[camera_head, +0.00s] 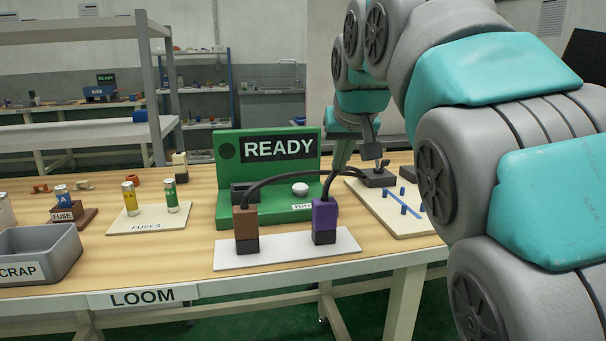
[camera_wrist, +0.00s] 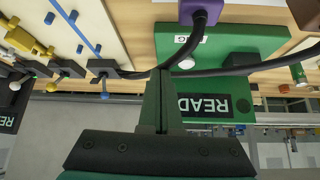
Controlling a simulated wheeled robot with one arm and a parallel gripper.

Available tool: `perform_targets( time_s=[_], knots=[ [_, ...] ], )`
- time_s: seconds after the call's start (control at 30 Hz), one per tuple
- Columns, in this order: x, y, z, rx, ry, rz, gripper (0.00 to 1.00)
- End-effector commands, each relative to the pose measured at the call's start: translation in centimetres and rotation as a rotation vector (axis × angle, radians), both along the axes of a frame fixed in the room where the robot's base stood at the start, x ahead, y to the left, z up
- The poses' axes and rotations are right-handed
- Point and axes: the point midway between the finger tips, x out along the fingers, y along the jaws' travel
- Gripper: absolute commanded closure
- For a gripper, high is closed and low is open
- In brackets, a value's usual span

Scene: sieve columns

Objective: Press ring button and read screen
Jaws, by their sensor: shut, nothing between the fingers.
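The green tester (camera_head: 228,180) stands upright on the bench, its dark screen (camera_head: 278,147) reading READY. A white round button (camera_head: 300,189) sits on its base, above a partly hidden label. In the wrist view the button (camera_wrist: 186,63) shows just right of my fingertips, and the screen (camera_wrist: 205,105) appears upside down. My gripper (camera_head: 334,178) is shut and empty, with its green fingers pointing down at the right side of the tester, apart from the button in the picture. The fingers (camera_wrist: 160,74) also show in the wrist view. Whether they touch anything is unclear.
A brown connector (camera_head: 245,221) and a purple connector (camera_head: 325,216) stand on a white plate (camera_head: 285,255) before the tester. Black cables (camera_head: 285,176) arch close to my fingers. A pegged board (camera_head: 415,222) lies right; a fuse board (camera_head: 147,220) and scrap bin (camera_head: 62,262) lie left.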

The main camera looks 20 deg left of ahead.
Motion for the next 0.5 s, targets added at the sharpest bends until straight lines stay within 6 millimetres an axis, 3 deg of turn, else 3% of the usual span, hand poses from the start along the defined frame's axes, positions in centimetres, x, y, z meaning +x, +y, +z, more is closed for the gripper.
perform_targets(
  time_s=[0.1, 0.2, 0.33, 0.5],
  knots=[
    [0.3, 3.6, 1.9, 0.018, -0.048, 0.060, 1.00],
    [0.2, 5.7, 3.3, 0.033, -0.083, 0.096, 1.00],
    [0.1, 7.4, 4.2, 0.042, -0.104, 0.125, 1.00],
    [0.0, 8.1, 4.7, 0.049, -0.116, 0.138, 1.00]
  ],
)
